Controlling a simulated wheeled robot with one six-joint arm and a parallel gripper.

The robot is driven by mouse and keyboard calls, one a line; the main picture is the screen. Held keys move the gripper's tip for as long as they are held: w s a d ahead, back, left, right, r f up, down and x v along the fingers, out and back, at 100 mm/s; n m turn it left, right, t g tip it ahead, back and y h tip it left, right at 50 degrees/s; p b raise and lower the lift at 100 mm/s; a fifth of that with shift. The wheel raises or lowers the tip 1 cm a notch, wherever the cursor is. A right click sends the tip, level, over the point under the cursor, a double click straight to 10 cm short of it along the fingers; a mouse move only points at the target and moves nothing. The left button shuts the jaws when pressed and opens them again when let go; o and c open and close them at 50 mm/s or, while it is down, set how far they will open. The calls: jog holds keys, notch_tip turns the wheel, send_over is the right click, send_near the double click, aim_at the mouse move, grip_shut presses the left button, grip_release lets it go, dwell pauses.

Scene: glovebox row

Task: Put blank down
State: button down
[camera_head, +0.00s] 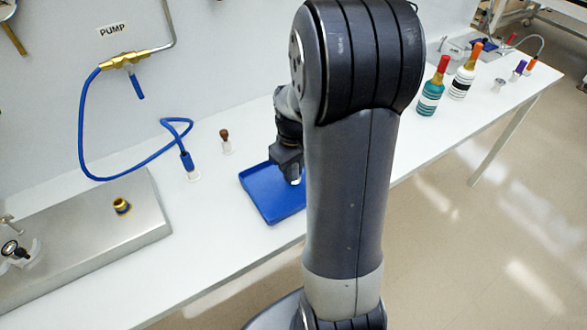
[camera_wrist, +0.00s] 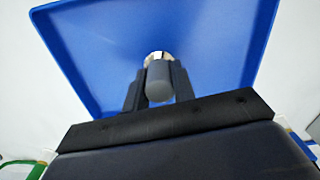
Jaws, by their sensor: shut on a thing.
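The blank (camera_wrist: 159,84) looks like a small grey rounded piece with a shiny metallic end in the wrist view. My gripper (camera_wrist: 157,76) is shut on it, one dark finger on each side. In the head view my gripper (camera_head: 289,165) points down over the blue tray (camera_head: 262,191), and a small pale tip of the blank (camera_head: 295,181) shows below it. The blue tray (camera_wrist: 88,45) fills the upper wrist view, otherwise empty where it shows. My arm hides the tray's right side. I cannot tell whether the blank touches the tray floor.
A blue hose (camera_head: 82,125) runs from the pump fitting to a plug left of the tray. A small brown-topped item (camera_head: 225,141) stands behind. A metal box (camera_head: 90,235) is at left. Teal (camera_head: 430,93) and white (camera_head: 463,78) bottles stand right.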

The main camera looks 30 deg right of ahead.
jog(key=shift+f, duration=0.25)
jog(key=c, duration=1.2)
grip_release()
notch_tip(320, 180, up, 12)
jog(key=shift+r+p, duration=0.15)
jog(key=shift+p, duration=0.15)
notch_tip(320, 180, down, 12)
jog(key=shift+r, duration=1.45)
